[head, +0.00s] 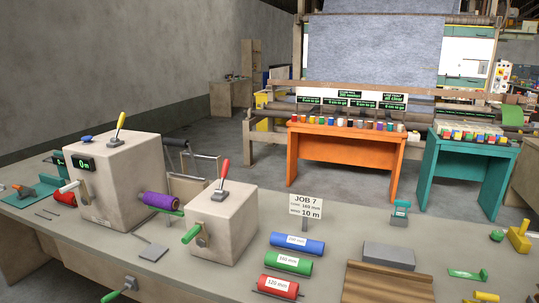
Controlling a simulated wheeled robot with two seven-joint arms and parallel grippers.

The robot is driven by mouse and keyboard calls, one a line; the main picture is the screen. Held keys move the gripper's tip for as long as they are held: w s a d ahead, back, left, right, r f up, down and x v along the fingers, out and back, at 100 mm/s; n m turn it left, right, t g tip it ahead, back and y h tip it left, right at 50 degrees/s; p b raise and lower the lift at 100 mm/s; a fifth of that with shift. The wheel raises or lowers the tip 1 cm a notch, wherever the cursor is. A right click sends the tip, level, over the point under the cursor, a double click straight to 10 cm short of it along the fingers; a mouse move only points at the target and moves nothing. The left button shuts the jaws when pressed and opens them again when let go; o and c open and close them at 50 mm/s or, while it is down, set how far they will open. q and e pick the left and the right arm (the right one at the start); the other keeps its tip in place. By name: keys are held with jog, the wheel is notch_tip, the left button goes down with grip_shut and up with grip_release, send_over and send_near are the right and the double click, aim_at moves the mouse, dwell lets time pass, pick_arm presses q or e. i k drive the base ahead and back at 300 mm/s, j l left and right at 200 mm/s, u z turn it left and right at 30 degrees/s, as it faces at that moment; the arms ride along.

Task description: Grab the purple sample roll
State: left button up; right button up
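The purple sample roll (160,201) lies roughly horizontal between two beige block-shaped machine housings, a larger one (105,195) on its left and a smaller one (222,218) on its right. Its left end is close to the larger housing. A green bar shows just below and in front of its right end. I cannot tell how the roll is held there. Neither of my grippers shows in this view.
On the grey bench (240,283) lie a blue roll (297,244), a green roll (288,263) and a red roll (278,287). A "JOB 7" sign (306,207) stands behind them. Levers and a green crank (191,234) stick out from the housings. Orange (345,150) and teal tables stand beyond.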

aim_at(163, 201)
jog(key=i+j, duration=0.9)
jog(key=j, duration=0.2)
jog(key=i+j, duration=0.45)
jog(key=j, duration=0.15)
